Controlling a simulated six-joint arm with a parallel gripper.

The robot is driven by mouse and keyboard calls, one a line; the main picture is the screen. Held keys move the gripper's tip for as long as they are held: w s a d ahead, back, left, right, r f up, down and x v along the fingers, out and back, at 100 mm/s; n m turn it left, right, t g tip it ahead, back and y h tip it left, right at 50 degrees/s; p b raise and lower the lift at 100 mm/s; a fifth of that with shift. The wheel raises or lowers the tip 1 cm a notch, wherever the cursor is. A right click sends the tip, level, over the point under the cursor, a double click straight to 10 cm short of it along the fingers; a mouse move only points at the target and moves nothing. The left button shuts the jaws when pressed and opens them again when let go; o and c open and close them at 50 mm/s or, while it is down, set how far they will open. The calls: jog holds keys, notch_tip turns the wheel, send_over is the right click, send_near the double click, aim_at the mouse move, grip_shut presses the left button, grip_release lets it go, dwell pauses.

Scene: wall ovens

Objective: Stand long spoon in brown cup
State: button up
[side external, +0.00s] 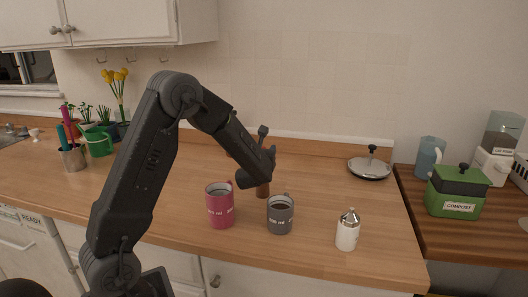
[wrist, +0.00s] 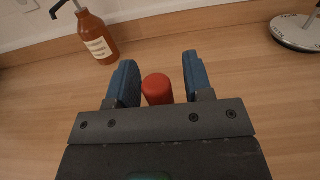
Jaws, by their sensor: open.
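My gripper (side external: 266,172) hangs above the counter, just behind the grey cup. In the wrist view my gripper (wrist: 159,62) is open, its two blue fingers on either side of a red rounded cylinder (wrist: 157,88). I cannot tell whether they touch it. A brown upright piece (side external: 263,189) shows below my gripper; it may be that cylinder. The grey cup (side external: 280,217) stands upright with a dark inside. A red mug (side external: 219,207) stands to its left. I cannot make out a clearly brown cup or a long spoon.
A metal pot of coloured utensils (side external: 73,159) stands far left. A brown pump bottle (wrist: 97,38) stands by the wall. A pan lid (side external: 369,170) lies behind. The counter between shaker and lid is clear.

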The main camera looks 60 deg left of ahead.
jog(key=shift+r, duration=0.15)
jog(key=s+d+n+g+h, duration=0.1)
jog(key=s+d+n+g, duration=0.45)
jog(key=s+n, duration=0.4)
jog(key=s+d+n+g+h, duration=0.1)
jog(key=s+d+n+g, duration=0.5)
jog(key=s, duration=0.7)
jog(key=s+d+r+n+t+h, duration=0.2)
jog(key=d+n+h, duration=0.3)
jog(key=d, duration=0.4)
jog(key=s+d+r+n+t+h, duration=0.1)
jog(key=d+r+n+t+h, duration=0.1)
jog(key=d+n+h, duration=0.3)
jog(key=d+r+n, duration=0.1)
jog(key=d, duration=0.2)
jog(key=shift+s+d+r+h, duration=0.25)
jog(key=shift+s+d+h, duration=0.1)
jog(key=shift+d+h, duration=0.05)
jog(key=shift+n, duration=0.25)
